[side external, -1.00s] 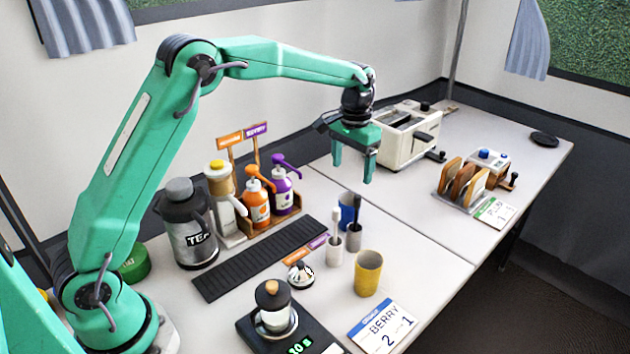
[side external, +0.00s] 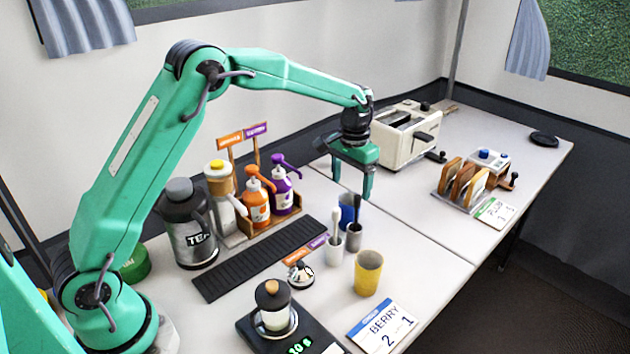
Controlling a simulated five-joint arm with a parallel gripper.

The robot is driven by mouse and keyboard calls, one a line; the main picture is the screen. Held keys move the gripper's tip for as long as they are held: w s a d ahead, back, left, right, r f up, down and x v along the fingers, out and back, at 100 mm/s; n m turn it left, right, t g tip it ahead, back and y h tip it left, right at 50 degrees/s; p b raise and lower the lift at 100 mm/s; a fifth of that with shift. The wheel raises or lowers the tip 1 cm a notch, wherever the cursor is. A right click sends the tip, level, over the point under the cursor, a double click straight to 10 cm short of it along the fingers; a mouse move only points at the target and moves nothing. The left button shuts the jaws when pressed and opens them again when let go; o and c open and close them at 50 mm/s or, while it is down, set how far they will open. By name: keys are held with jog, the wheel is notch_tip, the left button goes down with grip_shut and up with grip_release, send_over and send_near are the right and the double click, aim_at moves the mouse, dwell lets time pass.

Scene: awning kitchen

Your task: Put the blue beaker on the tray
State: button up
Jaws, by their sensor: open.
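The blue beaker (side external: 346,214) stands on the table, partly hidden by a grey cup with a light-handled tool in it. My gripper (side external: 352,186) is open and points down, its fingertips just above and around the beaker's rim in this view. I cannot tell the exact depth between them. A long black ribbed tray (side external: 262,262) lies to the left of the beaker, with nothing on it.
Two grey cups with tools (side external: 354,238) stand close in front of the beaker, and a yellow cup (side external: 368,274) is nearer. A pump-bottle rack (side external: 262,226) and tea jug (side external: 190,236) stand behind the tray. A toaster (side external: 408,140) is behind my gripper.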

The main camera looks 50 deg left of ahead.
aim_at(350, 193)
jog(key=shift+f, duration=1.8)
jog(key=c, duration=1.5)
jog(key=shift+o, duration=0.2)
jog(key=shift+r, duration=0.3)
notch_tip(350, 193, up, 9)
jog(key=shift+r, duration=0.15)
jog(key=shift+r, duration=0.1)
